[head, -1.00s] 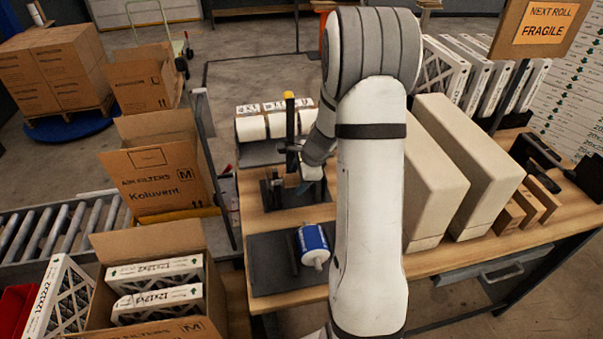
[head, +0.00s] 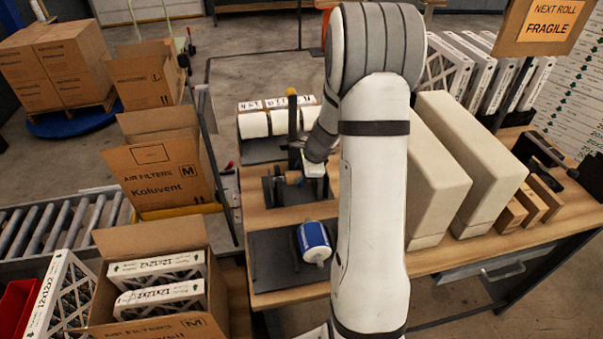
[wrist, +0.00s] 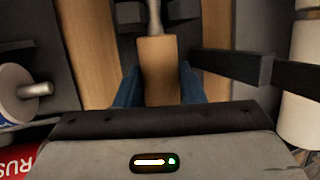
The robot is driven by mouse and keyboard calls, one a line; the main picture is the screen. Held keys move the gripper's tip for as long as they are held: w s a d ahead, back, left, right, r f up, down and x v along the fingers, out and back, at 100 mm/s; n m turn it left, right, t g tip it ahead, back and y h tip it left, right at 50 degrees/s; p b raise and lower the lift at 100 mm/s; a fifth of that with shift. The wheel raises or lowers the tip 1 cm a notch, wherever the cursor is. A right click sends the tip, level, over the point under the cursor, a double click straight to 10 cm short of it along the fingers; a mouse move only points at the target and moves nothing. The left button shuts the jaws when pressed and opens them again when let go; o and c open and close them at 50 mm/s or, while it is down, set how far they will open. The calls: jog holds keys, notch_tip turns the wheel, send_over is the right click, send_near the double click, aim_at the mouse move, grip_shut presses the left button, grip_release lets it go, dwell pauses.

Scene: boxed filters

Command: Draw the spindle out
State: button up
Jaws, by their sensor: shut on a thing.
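The spindle has a tan wooden handle (wrist: 157,65) and a pale metal shaft (wrist: 153,16) that runs up out of the top of the wrist view. My gripper (wrist: 158,92) has its blue fingers on either side of the handle and is shut on it. In the head view, my gripper (head: 314,170) is at the right end of the handle (head: 293,177), at the dark stand (head: 270,190) on the bench. My fingers hide part of the handle, and the shaft's far end is out of sight.
A blue-labelled roll (head: 314,242) lies on a dark mat (head: 270,265) in front of the stand. A dark upright post with a yellow knob (head: 291,92) rises behind the handle. White rolls (head: 254,124) sit at the back. Large beige blocks (head: 440,180) stand to the right.

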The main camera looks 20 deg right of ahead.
jog(key=shift+r, duration=0.2)
jog(key=shift+r+p, duration=2.6)
jog(key=shift+r, duration=0.4)
jog(key=shift+w+r+p, duration=0.1)
jog(key=shift+r+p, duration=0.2)
jog(key=shift+r, duration=0.5)
notch_tip(320, 180, up, 7)
jog(key=shift+r, duration=0.2)
